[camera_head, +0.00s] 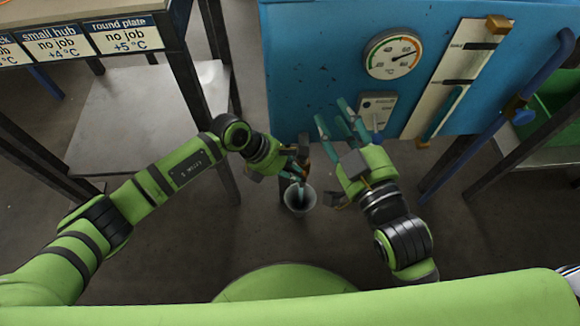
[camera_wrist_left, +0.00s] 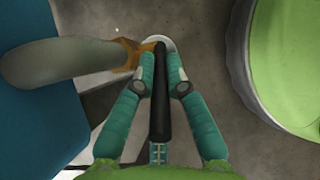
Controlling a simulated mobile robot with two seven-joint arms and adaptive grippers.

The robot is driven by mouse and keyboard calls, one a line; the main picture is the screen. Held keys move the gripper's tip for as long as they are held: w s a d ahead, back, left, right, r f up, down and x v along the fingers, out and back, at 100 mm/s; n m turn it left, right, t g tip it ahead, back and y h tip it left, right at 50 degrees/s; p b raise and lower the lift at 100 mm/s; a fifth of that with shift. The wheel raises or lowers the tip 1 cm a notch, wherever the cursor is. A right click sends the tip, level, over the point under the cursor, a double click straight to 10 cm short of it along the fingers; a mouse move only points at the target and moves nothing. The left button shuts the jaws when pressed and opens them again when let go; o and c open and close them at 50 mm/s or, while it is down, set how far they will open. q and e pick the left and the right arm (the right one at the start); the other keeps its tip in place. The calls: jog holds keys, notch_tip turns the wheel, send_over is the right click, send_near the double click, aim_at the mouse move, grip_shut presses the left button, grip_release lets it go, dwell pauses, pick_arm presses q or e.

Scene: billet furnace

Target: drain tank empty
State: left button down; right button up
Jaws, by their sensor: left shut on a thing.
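The blue tank (camera_head: 320,70) carries a round dial (camera_head: 394,55) and a cream level plate (camera_head: 459,78) with a teal column in its lower part. My left gripper (camera_head: 299,177) is low in front of the tank. In the left wrist view its fingers (camera_wrist_left: 160,75) are closed on a black lever (camera_wrist_left: 159,110), beside a brass valve body (camera_wrist_left: 128,54) and a thick grey pipe (camera_wrist_left: 60,68). A pale bucket (camera_head: 300,208) stands on the floor below; its inside is dark. My right gripper (camera_head: 336,115) is open and empty before the tank.
A small grey panel (camera_head: 379,104) is on the tank's front. A rack with labelled signs (camera_head: 124,34) and a lower shelf (camera_head: 140,110) stands at left. A blue bar (camera_head: 548,75) and a green bin (camera_head: 556,95) are at right. Floor around the bucket is clear.

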aim_at(305, 178)
pick_arm(q)
jog(key=shift+d+r+y+p, duration=0.3)
jog(key=shift+d+y+p, duration=0.1)
jog(key=shift+y+p, duration=0.3)
jog(key=shift+d+r+y+p, duration=0.15)
jog(key=shift+d+y+p, duration=0.4)
jog(key=shift+y, duration=0.45)
jog(key=shift+d, duration=0.1)
jog(key=shift+d+y, duration=0.15)
jog(key=shift+y, duration=0.35)
jog(key=shift+d+y, duration=0.15)
jog(key=shift+y, duration=0.15)
jog(key=shift+d+y, duration=0.3)
jog(key=shift+y, duration=0.4)
pick_arm(e)
jog(key=s+d+f+g+h, duration=0.1)
jog(key=f+g, duration=0.1)
jog(key=f, duration=0.2)
jog(key=s+d+f+m+g+h, duration=0.1)
jog(key=s+d+f+g, duration=0.1)
jog(key=f, duration=0.3)
jog(key=s+d+f+g+h, duration=0.1)
jog(key=s+d+f+g, duration=0.1)
jog(key=f+g, duration=0.2)
jog(key=shift+f, duration=0.15)
jog(key=shift+s, duration=0.1)
